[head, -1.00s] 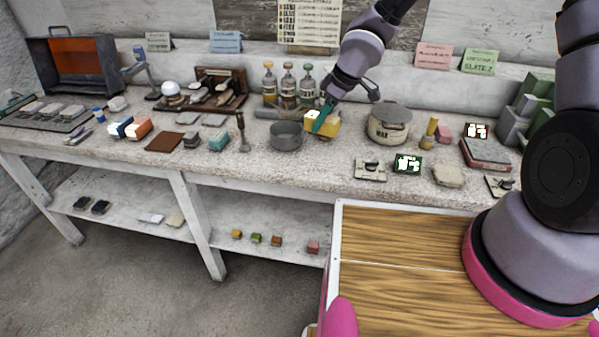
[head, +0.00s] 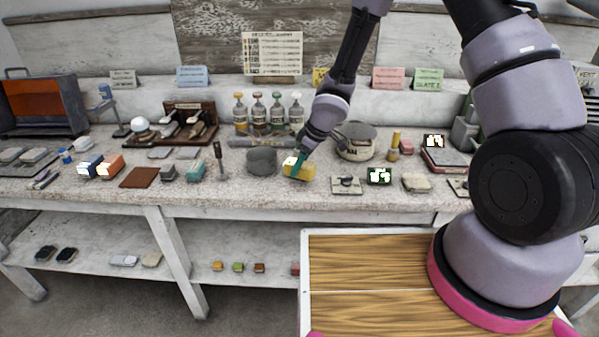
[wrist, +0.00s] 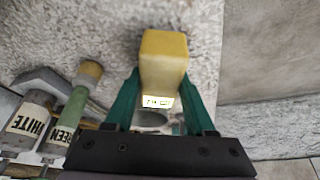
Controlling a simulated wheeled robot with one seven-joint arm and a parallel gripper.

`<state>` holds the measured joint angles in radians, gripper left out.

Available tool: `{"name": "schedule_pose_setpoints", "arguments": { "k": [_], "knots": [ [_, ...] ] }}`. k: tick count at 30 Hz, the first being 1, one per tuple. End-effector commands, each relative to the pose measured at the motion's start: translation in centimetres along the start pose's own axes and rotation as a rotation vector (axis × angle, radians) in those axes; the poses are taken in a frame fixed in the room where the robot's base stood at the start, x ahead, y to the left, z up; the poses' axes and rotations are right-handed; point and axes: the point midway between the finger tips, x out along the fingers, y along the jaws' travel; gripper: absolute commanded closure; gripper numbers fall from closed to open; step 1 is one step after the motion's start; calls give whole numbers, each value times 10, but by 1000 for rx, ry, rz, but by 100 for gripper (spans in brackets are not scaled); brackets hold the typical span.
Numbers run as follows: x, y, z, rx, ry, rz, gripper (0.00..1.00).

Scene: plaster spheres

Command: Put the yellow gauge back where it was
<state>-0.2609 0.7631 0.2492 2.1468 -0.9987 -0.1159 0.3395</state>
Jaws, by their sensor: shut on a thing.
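The yellow gauge (head: 307,172) is a small yellow block with a lit display. In the head view it is at the bench, just right of the grey round pot (head: 262,161). My gripper (head: 296,170) has teal fingers and is shut on it. In the wrist view the gauge (wrist: 163,62) sits between the two fingers (wrist: 163,98), its display facing the camera. I cannot tell whether its underside touches the bench.
The wax tin (head: 357,143) stands behind and to the right. Several bottles (head: 258,115) stand behind. Bare bench top (head: 260,190) lies in front.

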Motion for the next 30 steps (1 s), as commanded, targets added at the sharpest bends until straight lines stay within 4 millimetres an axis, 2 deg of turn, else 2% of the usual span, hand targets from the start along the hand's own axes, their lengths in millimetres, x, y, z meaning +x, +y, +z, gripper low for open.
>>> {"name": "schedule_pose_setpoints", "arguments": {
  "k": [3, 6, 17, 18, 20, 30],
  "knots": [
    [16, -2, 6, -1, -2, -2, 90],
    [21, -1, 8, -1, 0, -1, 90],
    [24, 0, 10, 1, -1, -1, 90],
    [25, 0, 10, 1, -1, 0, 38],
    [24, 0, 10, 1, -1, 0, 15],
    [23, 0, 9, 1, 0, 0, 15]
  ]
}}
